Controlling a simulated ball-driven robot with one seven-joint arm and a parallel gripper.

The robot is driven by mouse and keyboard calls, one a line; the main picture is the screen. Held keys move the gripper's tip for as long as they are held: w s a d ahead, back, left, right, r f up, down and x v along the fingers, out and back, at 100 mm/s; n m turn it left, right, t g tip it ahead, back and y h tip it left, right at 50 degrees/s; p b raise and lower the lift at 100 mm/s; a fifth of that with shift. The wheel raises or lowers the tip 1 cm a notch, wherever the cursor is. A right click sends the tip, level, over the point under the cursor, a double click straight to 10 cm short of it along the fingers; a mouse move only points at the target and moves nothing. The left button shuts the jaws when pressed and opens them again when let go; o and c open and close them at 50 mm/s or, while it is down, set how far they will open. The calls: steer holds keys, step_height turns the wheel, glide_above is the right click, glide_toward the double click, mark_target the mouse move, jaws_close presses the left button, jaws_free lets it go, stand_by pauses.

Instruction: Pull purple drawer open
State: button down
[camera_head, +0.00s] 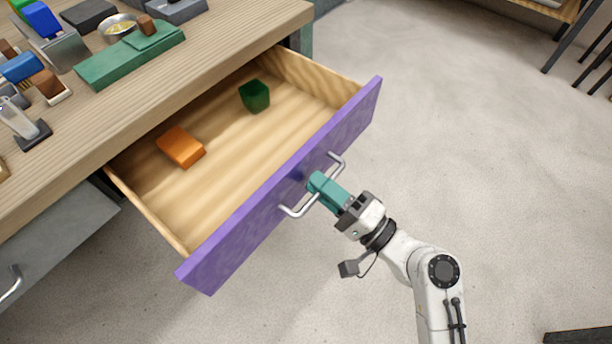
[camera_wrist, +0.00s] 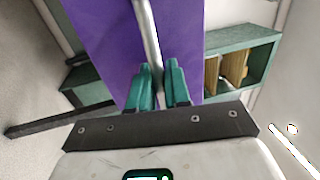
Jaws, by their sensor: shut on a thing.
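The purple drawer (camera_head: 290,190) stands pulled out from the wooden table, its inside open to view in the head view. Its purple front also fills the upper middle of the wrist view (camera_wrist: 102,45). A silver bar handle (camera_head: 296,211) runs along the front. My gripper (camera_head: 314,183) is at the middle of this handle, its teal fingers shut on the bar. In the wrist view the bar passes between the teal fingers of the gripper (camera_wrist: 157,75). The part of the handle inside the grip is hidden.
An orange block (camera_head: 181,147) and a dark green block (camera_head: 254,96) lie in the drawer. The wooden tabletop (camera_head: 225,38) holds several items, including a green board (camera_head: 112,68). A grey drawer (camera_head: 60,235) is at lower left. The floor (camera_head: 480,150) to the right is clear.

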steer(key=r+v, duration=0.1)
steer(key=v, duration=0.7)
steer(key=shift+s+d+r+b, duration=0.2)
steer(key=shift+d+b, duration=0.05)
steer(key=shift+b, duration=0.2)
steer(key=c, duration=1.3)
jaws_free()
steer(key=shift+c, duration=0.2)
steer(key=v, duration=1)
steer(key=shift+s+d, duration=0.2)
steer(key=shift+d, duration=0.05)
steer(key=shift+f, duration=0.1)
